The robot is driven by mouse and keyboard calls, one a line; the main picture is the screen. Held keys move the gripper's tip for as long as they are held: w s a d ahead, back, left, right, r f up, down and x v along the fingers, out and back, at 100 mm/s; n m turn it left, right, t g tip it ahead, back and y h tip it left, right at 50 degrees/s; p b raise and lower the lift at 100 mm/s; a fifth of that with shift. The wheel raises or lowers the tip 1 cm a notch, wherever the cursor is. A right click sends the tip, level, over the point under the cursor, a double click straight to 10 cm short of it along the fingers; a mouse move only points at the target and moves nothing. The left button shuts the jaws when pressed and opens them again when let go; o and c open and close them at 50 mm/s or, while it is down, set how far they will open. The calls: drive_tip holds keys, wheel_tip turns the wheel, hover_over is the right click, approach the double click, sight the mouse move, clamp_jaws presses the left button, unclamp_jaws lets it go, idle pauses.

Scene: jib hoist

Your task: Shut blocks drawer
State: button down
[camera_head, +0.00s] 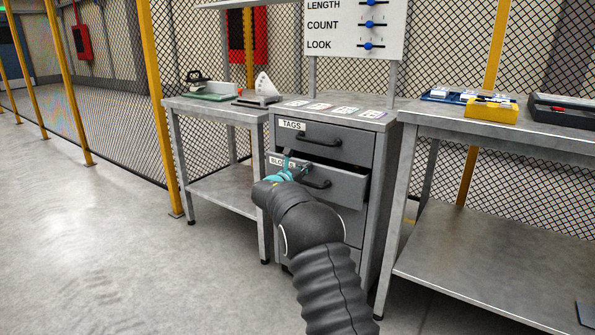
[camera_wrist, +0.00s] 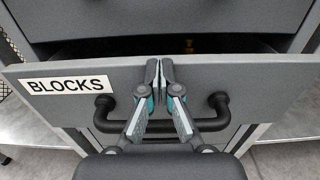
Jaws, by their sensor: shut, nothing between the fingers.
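The grey blocks drawer (camera_head: 343,187) stands partly open below the shut tags drawer (camera_head: 350,146). Its front also shows in the wrist view (camera_wrist: 240,82), with a white BLOCKS label (camera_wrist: 68,85) and a black bar handle (camera_wrist: 218,105). A dark gap shows above the drawer front. My gripper (camera_wrist: 159,68) is shut and empty, with its fingertips at the drawer front's upper middle, above the handle. I cannot tell whether they touch it. In the head view my gripper (camera_head: 289,158) and arm cover part of the label and the drawers below.
The grey cabinet (camera_head: 386,128) has several cards on top. A small bench (camera_head: 215,112) with tools stands at its left, and a larger bench (camera_head: 460,127) with a yellow bin (camera_head: 490,109) at its right. Open floor (camera_head: 110,240) lies to the left.

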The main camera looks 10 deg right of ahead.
drive_tip(key=shift+x, duration=1.1)
drive_tip(key=shift+s+d, duration=0.1)
drive_tip(key=shift+d, duration=0.05)
